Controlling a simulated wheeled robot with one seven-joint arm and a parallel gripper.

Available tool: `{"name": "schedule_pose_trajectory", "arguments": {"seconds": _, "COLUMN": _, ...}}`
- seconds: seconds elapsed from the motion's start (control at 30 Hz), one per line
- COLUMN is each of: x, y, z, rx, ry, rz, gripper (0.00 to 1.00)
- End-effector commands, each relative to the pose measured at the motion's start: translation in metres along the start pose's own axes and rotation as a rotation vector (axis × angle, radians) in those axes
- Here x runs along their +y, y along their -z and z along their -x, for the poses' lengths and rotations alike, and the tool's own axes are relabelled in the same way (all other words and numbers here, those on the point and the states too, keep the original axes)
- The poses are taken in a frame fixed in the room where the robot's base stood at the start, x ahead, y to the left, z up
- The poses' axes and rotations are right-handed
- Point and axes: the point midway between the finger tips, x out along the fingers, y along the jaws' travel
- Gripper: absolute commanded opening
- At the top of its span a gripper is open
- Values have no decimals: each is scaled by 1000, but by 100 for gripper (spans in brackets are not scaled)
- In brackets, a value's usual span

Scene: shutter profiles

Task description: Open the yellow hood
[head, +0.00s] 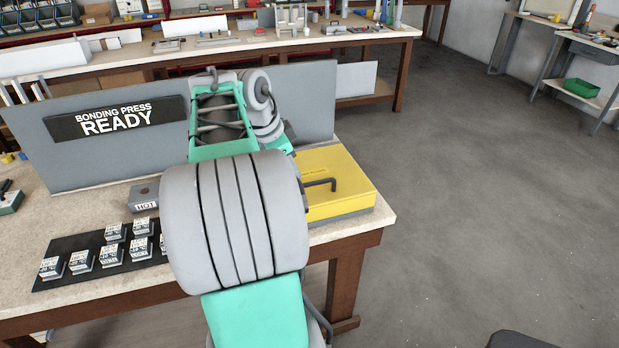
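The yellow hood (346,174) is a flat yellow box lid at the right end of the near bench. It sits down on a grey base (345,216), apparently closed. A dark bar handle (322,183) stands on its near-left side. My own grey and green arm crosses in front of the bench and covers the hood's left part. I cannot make out my gripper's fingers; the arm's links hide that area, so contact with the hood cannot be seen.
A grey panel (95,155) with a "BONDING PRESS READY" sign (117,117) stands behind. A grey "HOT" block (144,197) and a dark mat (60,278) with several small labelled blocks lie left. Floor (470,200) right of the bench is clear.

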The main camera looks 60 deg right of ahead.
Motion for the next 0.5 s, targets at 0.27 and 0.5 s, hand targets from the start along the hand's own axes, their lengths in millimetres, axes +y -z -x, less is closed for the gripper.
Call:
{"name": "schedule_pose_trajectory", "arguments": {"seconds": 0.27, "x": 4, "y": 24, "z": -38, "rx": 21, "ry": -29, "rz": -124, "gripper": 34}}
{"name": "schedule_pose_trajectory", "arguments": {"seconds": 0.5, "x": 4, "y": 25, "z": -77, "rx": 21, "ry": -25, "rz": -119, "gripper": 34}}
